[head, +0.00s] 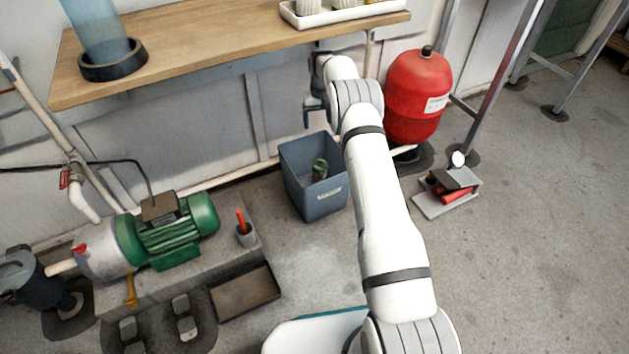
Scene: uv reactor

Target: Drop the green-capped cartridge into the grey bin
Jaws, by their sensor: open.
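The grey bin (322,201) stands on the floor against the wall, below the bench. A small green object (320,168) shows inside it, and it looks like the green-capped cartridge; its lower part is hard to make out. My gripper (314,113) is above and behind the bin's opening, near the wall and under the bench's front edge. It is open, with nothing seen between its fingers, and it is apart from the green object. My arm hides part of the area right of the bin.
The wooden bench (215,38) holds a white tray (345,15) with light-coloured pieces and a blue clear cylinder (98,30). A red tank (417,97) stands right of my arm. A green motor pump (170,232) is at left. The right floor is mostly free.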

